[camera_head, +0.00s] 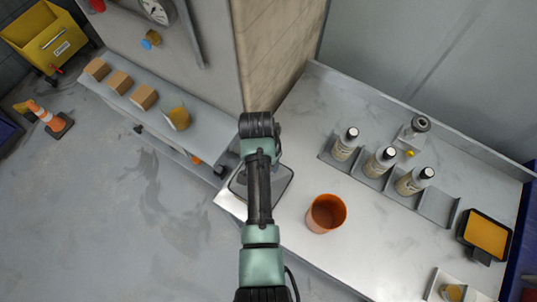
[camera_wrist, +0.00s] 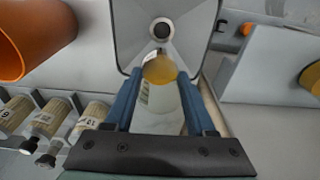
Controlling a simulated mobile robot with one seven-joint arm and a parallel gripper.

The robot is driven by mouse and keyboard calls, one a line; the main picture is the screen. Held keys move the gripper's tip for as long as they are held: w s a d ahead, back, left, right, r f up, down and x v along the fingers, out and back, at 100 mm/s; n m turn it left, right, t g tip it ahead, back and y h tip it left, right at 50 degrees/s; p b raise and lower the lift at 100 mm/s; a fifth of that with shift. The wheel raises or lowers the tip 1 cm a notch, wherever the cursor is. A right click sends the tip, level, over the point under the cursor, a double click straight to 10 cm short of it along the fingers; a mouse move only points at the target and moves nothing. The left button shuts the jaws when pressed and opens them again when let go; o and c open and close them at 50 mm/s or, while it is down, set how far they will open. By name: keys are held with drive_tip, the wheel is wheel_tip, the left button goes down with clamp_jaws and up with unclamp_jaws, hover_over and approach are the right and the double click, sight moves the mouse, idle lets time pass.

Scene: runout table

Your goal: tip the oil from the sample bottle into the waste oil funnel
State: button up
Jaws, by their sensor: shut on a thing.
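My gripper (camera_wrist: 158,78) has its blue fingers shut on the sample bottle (camera_wrist: 160,112), a pale bottle with a label on its side. An amber round face (camera_wrist: 159,70) shows at the bottle's far end; I cannot tell how far the bottle is tilted. The waste oil funnel (camera_wrist: 186,28), a grey square basin with a round drain hole, lies just beyond that end in the wrist view. In the head view the funnel (camera_head: 284,182) is partly covered by my arm at the table's left end, and my gripper and the held bottle are hidden.
An orange cup (camera_head: 326,214) stands right of the funnel. Three black-capped bottles (camera_head: 381,161) stand in a rack with an empty slot (camera_head: 438,206) at its right. An orange-filled tray (camera_head: 487,236) is far right. A shelf with wooden blocks (camera_head: 145,97) runs left of the wall.

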drive_tip(key=shift+s+a+f+t+h+b, duration=0.1)
drive_tip(key=shift+s+f+t+h+b, duration=0.15)
drive_tip(key=shift+t+h+b, duration=0.3)
drive_tip(key=shift+w+f+t+b, duration=0.15)
drive_tip(key=shift+f+t+b, duration=0.2)
drive_tip(key=shift+t+b, duration=0.1)
drive_tip(key=t+h+b, duration=0.1)
drive_tip(key=b, duration=0.2)
drive_tip(key=shift+w+d+f+t+h, duration=0.25)
drive_tip(key=shift+w+d+t+h, duration=0.05)
drive_tip(key=shift+w+t+h, duration=0.1)
drive_tip(key=t+h+b, duration=0.2)
drive_tip(key=b, duration=0.3)
drive_tip(key=shift+t, duration=0.4)
drive_tip(key=t+h+b, duration=0.1)
drive_tip(key=t+b, duration=0.1)
drive_tip(key=b, duration=0.5)
drive_tip(key=shift+s+h, duration=0.1)
drive_tip(key=shift+h, duration=0.15)
drive_tip(key=t+b, duration=0.1)
drive_tip(key=b, duration=0.2)
drive_tip(key=shift+a+r+h, duration=0.1)
drive_tip(key=shift+r+h, duration=0.05)
drive_tip(key=shift+h, duration=0.25)
drive_tip(key=shift+t+b, duration=0.3)
drive_tip(key=shift+r+b, duration=0.3)
drive_tip(key=shift+b, duration=0.1)
drive_tip(key=shift+s, duration=0.1)
idle(0.8)
